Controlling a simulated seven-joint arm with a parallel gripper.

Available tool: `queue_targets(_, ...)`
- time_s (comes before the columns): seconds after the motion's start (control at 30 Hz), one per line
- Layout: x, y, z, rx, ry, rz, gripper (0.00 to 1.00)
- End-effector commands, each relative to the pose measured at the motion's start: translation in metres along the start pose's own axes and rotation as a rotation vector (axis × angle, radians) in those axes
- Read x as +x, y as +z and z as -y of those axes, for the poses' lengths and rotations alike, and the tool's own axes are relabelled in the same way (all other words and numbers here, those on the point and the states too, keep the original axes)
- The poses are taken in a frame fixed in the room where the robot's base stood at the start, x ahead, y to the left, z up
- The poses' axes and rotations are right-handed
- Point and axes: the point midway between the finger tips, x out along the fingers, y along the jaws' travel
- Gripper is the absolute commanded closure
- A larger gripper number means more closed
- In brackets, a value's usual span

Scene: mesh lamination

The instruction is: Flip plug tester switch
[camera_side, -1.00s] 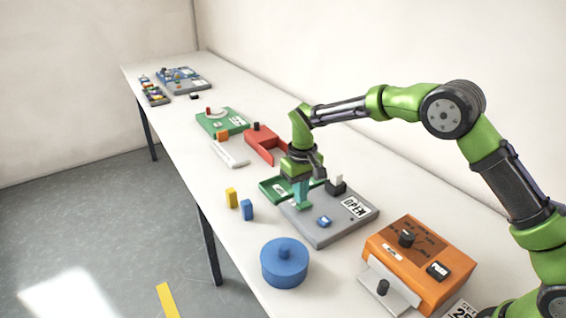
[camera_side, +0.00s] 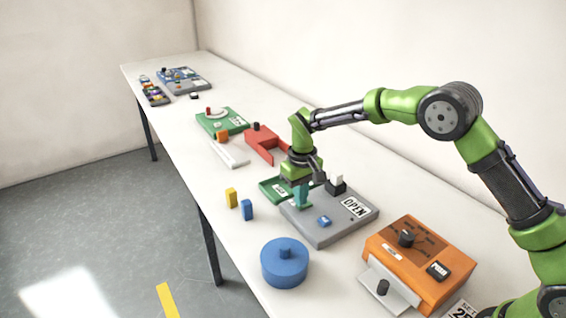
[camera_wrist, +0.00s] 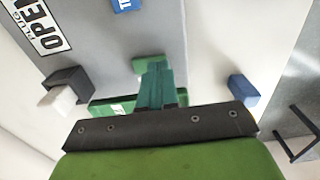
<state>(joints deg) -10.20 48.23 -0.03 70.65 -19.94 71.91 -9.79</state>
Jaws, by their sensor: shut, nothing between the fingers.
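The plug tester is a grey board (camera_side: 325,235) with an OPEN label (camera_side: 355,206), a small blue button (camera_side: 324,221) and a black block with a white top (camera_side: 337,183) at its far edge. In the wrist view the black block with its white part (camera_wrist: 62,98) is left of my fingers. My gripper (camera_side: 302,204) points down over the board's left part, fingers shut with nothing between them. In the wrist view, a green piece (camera_wrist: 143,64) lies at the fingertips (camera_wrist: 156,66), partly hidden by them. I cannot tell whether they touch.
A green tray (camera_side: 270,188) adjoins the board's far left side. Yellow (camera_side: 231,197) and blue (camera_side: 246,209) blocks stand left of it. A blue round pot (camera_side: 284,265) and an orange box (camera_side: 420,262) are nearer. A red bracket (camera_side: 260,147) lies behind my gripper.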

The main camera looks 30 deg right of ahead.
Motion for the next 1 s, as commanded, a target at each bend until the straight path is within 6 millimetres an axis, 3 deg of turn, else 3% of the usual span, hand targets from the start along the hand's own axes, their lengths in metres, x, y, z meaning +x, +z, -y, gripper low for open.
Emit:
queue_targets(0.6, 0.008, 0.0, 0.0, 0.001, 0.0, 0.001, 1.0)
queue_targets(1.0, -0.021, 0.0, 0.0, 0.001, -0.001, -0.001, 1.0)
